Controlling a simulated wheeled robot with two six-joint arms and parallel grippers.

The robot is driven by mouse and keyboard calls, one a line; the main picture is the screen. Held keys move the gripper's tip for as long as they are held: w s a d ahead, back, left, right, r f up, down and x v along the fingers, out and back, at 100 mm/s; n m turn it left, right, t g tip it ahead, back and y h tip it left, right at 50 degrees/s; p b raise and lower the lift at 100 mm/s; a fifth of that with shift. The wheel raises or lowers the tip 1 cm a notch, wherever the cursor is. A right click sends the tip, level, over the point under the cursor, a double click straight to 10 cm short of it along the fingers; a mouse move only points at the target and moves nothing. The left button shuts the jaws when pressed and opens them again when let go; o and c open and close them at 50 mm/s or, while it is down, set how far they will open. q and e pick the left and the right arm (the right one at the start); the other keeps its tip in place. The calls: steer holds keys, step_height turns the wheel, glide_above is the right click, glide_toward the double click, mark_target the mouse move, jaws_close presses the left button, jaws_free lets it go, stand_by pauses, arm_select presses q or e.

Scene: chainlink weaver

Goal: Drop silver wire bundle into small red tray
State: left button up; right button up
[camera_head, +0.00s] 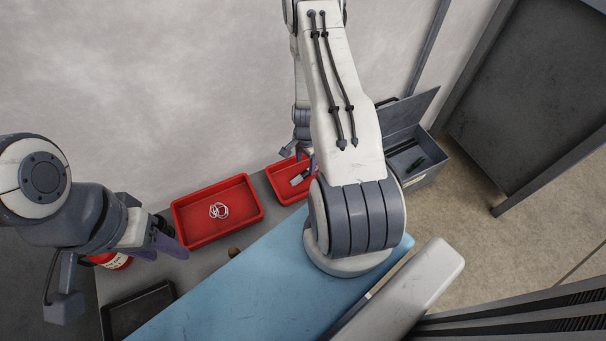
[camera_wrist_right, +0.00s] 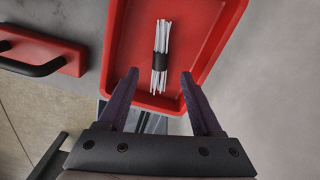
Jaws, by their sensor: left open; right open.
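The silver wire bundle (camera_wrist_right: 161,57), pale rods held by a dark band, lies in a red tray (camera_wrist_right: 220,45) in the right wrist view. In the head view that tray (camera_head: 265,182) is the right one, partly hidden by my right arm, and the bundle (camera_head: 298,180) shows as a small grey shape in it. My right gripper (camera_wrist_right: 160,75) is open and empty, its fingertips on either side of the bundle's near end, apart from it in the picture. In the head view the right gripper (camera_head: 298,152) is at this tray. My left gripper (camera_head: 158,243) is open at the left.
A larger red tray (camera_head: 182,222) holds a white wire coil (camera_head: 219,210). A red container (camera_head: 112,261) stands by my left gripper. A blue mat (camera_head: 240,290) covers the front. A grey toolbox (camera_head: 425,178) with its lid up stands at the right. A wall is behind.

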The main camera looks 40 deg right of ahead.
step_height(320, 180, up, 9)
steer(key=p, duration=0.8)
steer(key=w+a+r+n, duration=0.3)
steer(key=a+r+n, duration=0.9)
steer(key=a+r, duration=1)
steer(key=s+a+r+n+y, duration=0.1)
steer(key=s+a+r+n, duration=0.5)
steer(key=s, duration=0.4)
steer(key=s+a+r+n, duration=0.3)
steer(key=s+r+n, duration=0.5)
steer(key=s, duration=0.2)
step_height(320, 180, up, 18)
steer(key=p, duration=1.8)
steer(key=shift+w+a+m, duration=0.2)
steer(key=shift+w+m, duration=0.2)
